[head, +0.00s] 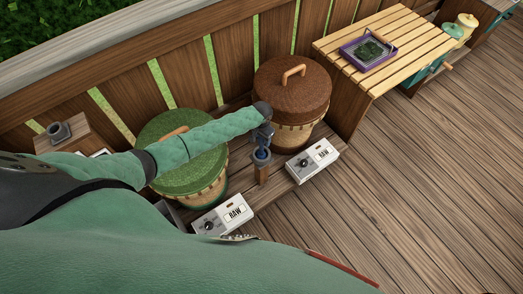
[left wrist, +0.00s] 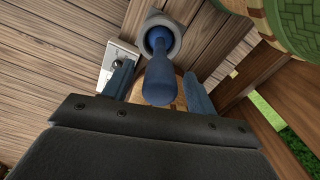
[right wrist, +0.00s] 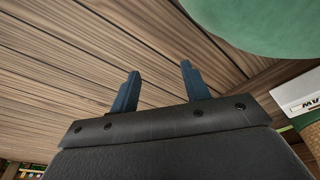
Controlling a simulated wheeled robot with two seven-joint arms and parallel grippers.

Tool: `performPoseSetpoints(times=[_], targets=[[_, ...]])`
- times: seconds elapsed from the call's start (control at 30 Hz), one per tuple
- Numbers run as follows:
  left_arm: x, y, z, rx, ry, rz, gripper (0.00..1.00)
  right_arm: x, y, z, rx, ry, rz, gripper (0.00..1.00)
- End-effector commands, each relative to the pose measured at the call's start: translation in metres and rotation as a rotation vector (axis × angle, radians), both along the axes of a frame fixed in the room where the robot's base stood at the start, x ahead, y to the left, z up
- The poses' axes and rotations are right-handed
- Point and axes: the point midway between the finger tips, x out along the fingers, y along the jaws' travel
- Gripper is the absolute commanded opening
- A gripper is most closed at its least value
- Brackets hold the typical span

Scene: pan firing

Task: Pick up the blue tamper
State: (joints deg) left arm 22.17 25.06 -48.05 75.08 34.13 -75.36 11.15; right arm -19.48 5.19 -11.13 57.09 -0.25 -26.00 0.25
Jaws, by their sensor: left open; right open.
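The blue tamper (left wrist: 159,80) stands in a round grey holder (left wrist: 178,42) in the left wrist view. Its handle points toward the camera and lies between the two fingers of my left gripper (left wrist: 160,88). The fingers are open, with a gap visible on both sides of the handle. In the head view my left gripper (head: 263,133) is above the grey holder, which sits on a small wooden post, and the tamper is mostly hidden there. My right gripper (right wrist: 160,72) is open and empty, with deck boards behind it.
A green-lidded basket (head: 180,185) and a brown-lidded basket (head: 290,90) flank the post. White boxes marked RAW (head: 223,214) stand in front. A slatted table (head: 415,45) holds a purple tray (head: 350,48). The deck (head: 420,170) at right is clear.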

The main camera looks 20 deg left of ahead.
Motion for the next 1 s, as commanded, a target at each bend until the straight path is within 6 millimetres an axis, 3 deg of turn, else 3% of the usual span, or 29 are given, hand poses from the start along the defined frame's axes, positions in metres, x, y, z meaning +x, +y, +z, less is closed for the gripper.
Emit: performPoseSetpoints(times=[0.2,0.47,0.77,1.0], targets=[[0.0,0.0,-0.019,0.0,0.0,0.0,0.57,-0.016,-0.003,-0.003,-0.002,0.012,0.0,0.47],[0.0,0.0,-0.022,0.0,-0.001,0.0,0.57,-0.018,-0.004,-0.005,-0.002,0.013,0.0,0.47],[0.0,0.0,-0.022,0.0,-0.001,-0.001,0.02,-0.018,-0.005,-0.005,-0.004,0.013,0.0,0.47],[0.001,0.0,-0.021,-0.001,-0.002,0.0,0.0,-0.018,-0.005,-0.005,-0.004,0.013,0.0,0.47]])
